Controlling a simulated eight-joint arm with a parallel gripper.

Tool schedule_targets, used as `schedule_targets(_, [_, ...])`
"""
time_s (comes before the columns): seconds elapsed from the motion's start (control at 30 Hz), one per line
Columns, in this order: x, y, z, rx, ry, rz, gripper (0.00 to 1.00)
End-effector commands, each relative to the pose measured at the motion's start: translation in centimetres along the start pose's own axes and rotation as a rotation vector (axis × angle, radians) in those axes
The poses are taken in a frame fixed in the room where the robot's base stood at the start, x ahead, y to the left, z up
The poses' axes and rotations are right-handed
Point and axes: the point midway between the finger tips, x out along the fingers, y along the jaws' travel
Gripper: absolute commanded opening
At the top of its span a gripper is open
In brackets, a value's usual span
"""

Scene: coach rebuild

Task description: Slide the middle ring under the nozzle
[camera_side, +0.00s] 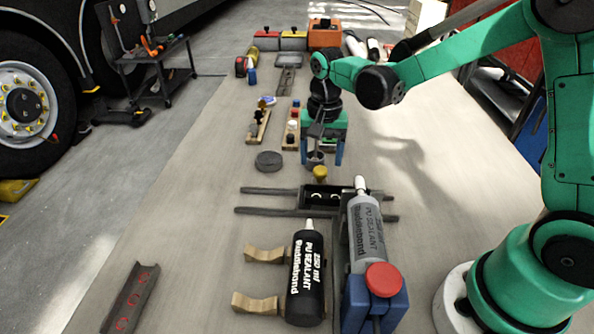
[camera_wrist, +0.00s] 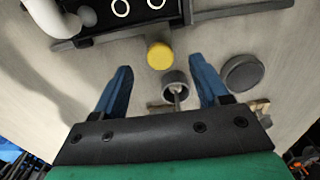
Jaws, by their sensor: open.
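A black carriage (camera_side: 320,190) with pale rings on it sits across two dark rails. Two rings, a left ring (camera_wrist: 120,7) and a right ring (camera_wrist: 156,3), show in the wrist view. The frame edge cuts the carriage off there, so I cannot tell which ring is the middle one. The white nozzle (camera_side: 361,186) tips a grey sealant cartridge (camera_side: 367,235) just right of the carriage; it also shows at top left in the wrist view (camera_wrist: 48,18). My gripper (camera_side: 321,163) is open, behind the carriage and apart from it, pointing down with blue fingers around a small grey cup (camera_wrist: 176,84).
A yellow knob (camera_side: 320,173) stands between my gripper and the carriage. A dark round disc (camera_side: 268,160) lies left of the gripper. A black sealant bottle (camera_side: 305,277) lies on wooden cradles in front. The bench's left side is mostly clear.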

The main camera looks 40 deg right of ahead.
Motion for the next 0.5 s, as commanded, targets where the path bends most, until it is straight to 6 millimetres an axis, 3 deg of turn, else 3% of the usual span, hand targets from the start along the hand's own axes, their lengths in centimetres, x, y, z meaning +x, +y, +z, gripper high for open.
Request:
schedule_targets(0.2, [2.3, 0.0, 0.0, -0.001, 0.001, -0.001, 0.68])
schedule_targets(0.5, [2.7, 0.0, 0.0, -0.002, 0.001, -0.001, 0.68])
